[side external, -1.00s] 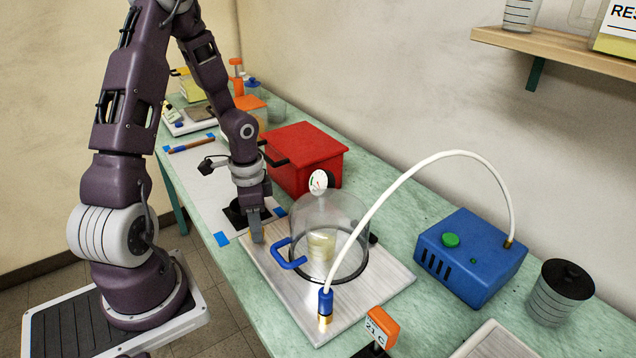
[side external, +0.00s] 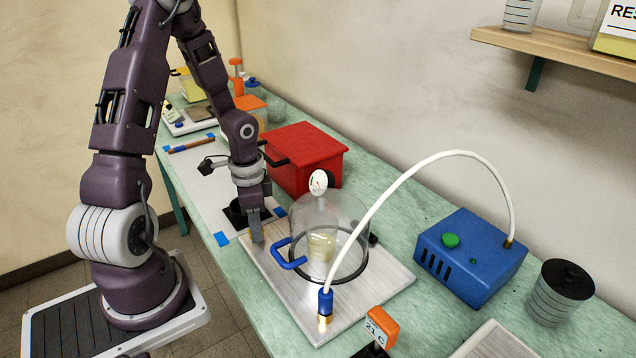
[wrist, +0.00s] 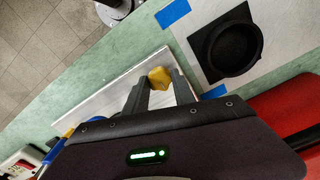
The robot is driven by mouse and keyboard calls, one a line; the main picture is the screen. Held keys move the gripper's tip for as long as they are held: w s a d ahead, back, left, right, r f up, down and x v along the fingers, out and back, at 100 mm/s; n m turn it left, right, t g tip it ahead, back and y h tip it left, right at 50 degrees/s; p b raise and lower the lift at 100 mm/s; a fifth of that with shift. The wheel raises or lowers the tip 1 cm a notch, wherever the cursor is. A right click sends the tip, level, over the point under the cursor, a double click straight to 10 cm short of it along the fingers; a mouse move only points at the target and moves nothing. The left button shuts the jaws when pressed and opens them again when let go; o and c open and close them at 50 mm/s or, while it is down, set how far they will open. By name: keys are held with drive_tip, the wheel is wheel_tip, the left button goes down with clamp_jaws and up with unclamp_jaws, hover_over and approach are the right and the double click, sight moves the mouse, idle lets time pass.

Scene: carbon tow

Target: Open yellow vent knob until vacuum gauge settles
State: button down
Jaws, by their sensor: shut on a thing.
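My gripper (side external: 256,234) points down at the back left corner of the white board, beside the glass dome. In the wrist view its fingers (wrist: 155,92) are shut on the yellow vent knob (wrist: 160,77), which sticks out past the fingertips. In the side view the fingers mostly hide the knob. The clear dome (side external: 330,225) stands on the board (side external: 375,297) over a pale cup (side external: 321,245). The round white vacuum gauge (side external: 318,182) sits on top of the dome; its reading is too small to tell.
A blue handle (side external: 288,255) juts from the dome close to my gripper. A white hose (side external: 410,170) arches from a brass fitting on the board to the blue pump (side external: 470,255). A red box (side external: 305,160) stands behind. A black round dish (wrist: 236,48) lies near my gripper.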

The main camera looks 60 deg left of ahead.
drive_tip(key=c, duration=1)
unclamp_jaws()
drive_tip(key=shift+c, duration=0.2)
drive_tip(key=shift+r, duration=0.1)
wheel_tip(320, 180, up, 5)
drive_tip(key=shift+r, duration=0.45)
